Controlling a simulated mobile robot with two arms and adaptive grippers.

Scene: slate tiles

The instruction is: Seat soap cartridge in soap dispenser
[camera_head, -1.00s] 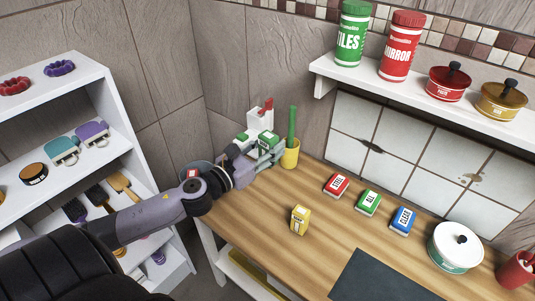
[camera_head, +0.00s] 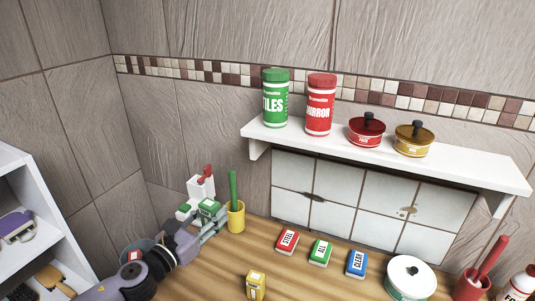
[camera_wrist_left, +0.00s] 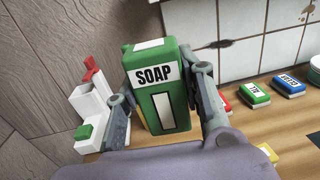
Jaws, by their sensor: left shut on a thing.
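My left gripper (camera_head: 203,222) is at the back left corner of the table. It is shut on the green soap cartridge (camera_head: 209,207), which reads SOAP in the left wrist view (camera_wrist_left: 157,98). The cartridge stands between the two fingers (camera_wrist_left: 165,105). The white soap dispenser (camera_head: 200,187) with a red lever (camera_head: 208,171) is just behind the cartridge. In the left wrist view the dispenser (camera_wrist_left: 90,106) is left of the cartridge, with a green block (camera_wrist_left: 83,132) at its front. I cannot tell whether cartridge and dispenser touch. My right gripper is not in view.
A yellow cup (camera_head: 236,217) with a green stick stands close right of the gripper. Red (camera_head: 287,241), green (camera_head: 320,252) and blue (camera_head: 356,262) boxes, a yellow box (camera_head: 256,285) and a white pot (camera_head: 410,279) are on the table. A wall shelf (camera_head: 390,155) hangs above.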

